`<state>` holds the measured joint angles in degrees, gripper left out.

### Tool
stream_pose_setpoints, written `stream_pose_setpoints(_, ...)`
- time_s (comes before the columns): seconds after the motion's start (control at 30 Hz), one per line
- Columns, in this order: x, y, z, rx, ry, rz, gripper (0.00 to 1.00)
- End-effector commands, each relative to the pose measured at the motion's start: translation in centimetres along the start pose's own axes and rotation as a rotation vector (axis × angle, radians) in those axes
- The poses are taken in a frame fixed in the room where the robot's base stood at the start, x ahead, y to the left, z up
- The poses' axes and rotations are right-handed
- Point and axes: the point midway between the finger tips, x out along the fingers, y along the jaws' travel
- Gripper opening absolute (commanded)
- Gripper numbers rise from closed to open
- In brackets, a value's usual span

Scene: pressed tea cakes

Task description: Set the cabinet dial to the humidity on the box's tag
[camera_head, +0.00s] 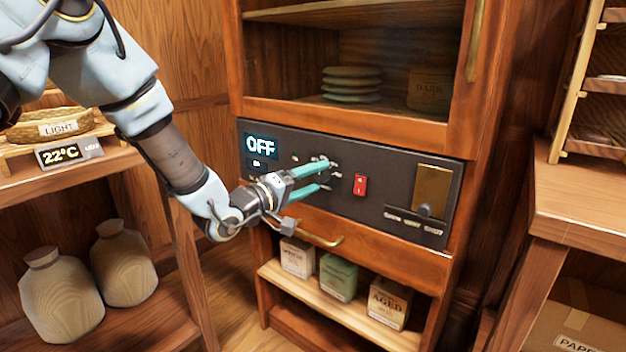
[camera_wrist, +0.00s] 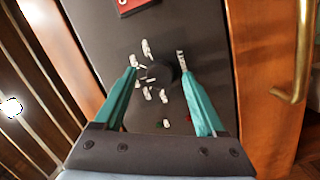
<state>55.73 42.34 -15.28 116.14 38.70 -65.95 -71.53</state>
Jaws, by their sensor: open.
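The cabinet's dark control panel (camera_head: 345,215) has a display (camera_head: 261,145) reading OFF. The dial is a dark round knob (camera_wrist: 158,74) with pale marks around it, seen in the wrist view; in the head view my fingers mostly cover it. My gripper (camera_head: 325,174) has teal fingers, open, reaching to the panel at the dial. In the wrist view the fingertips (camera_wrist: 157,72) stand on either side of the knob; I cannot tell whether they touch it. Three small boxes stand on the low shelf: a pale one (camera_head: 297,257), a green one (camera_head: 338,277) and one marked AGED (camera_head: 388,303). No humidity figure is legible.
A red switch (camera_head: 360,185) sits right of the dial, and a brass plate (camera_head: 432,190) further right. A brass drawer handle (camera_head: 320,237) juts out below the panel. Stacked green discs (camera_head: 351,84) lie behind the glass. A side shelf with a 22°C display (camera_head: 68,152) is at left.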

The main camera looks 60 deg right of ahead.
Motion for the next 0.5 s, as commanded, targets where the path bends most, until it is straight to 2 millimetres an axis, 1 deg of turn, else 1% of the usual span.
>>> stream_pose_setpoints(0.23,0.08,-0.01,-0.02,0.000,0.001,0.000,0.73)
stream_pose_setpoints(0.27,0.07,-0.02,-0.03,0.000,0.001,0.000,0.71)
stream_pose_setpoints(0.5,0.06,-0.02,-0.03,0.000,0.001,0.000,0.44)
